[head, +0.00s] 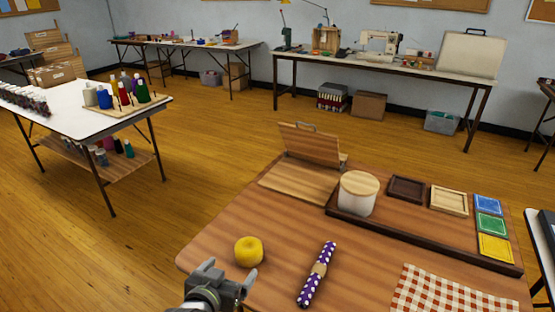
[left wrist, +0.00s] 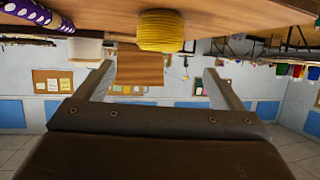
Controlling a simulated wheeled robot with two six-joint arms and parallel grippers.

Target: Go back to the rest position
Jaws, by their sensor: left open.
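My left gripper (head: 230,270) is at the near left edge of the wooden table (head: 230,220), open and empty. In the left wrist view, which looks upside down, its two fingers (left wrist: 158,76) stand wide apart with nothing between them. A yellow ball of yarn (head: 249,251) sits on the table just beyond the fingertips, apart from them; it also shows in the left wrist view (left wrist: 161,31). A purple roll with white dots and a tan band (head: 318,274) lies to the right of the yarn. My right gripper is not in view.
A dark tray (head: 425,238) holds a white canister (head: 358,195), small frames and blue, green and yellow squares. A red checked cloth (head: 450,292) lies at front right. Bare floor is left of the table.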

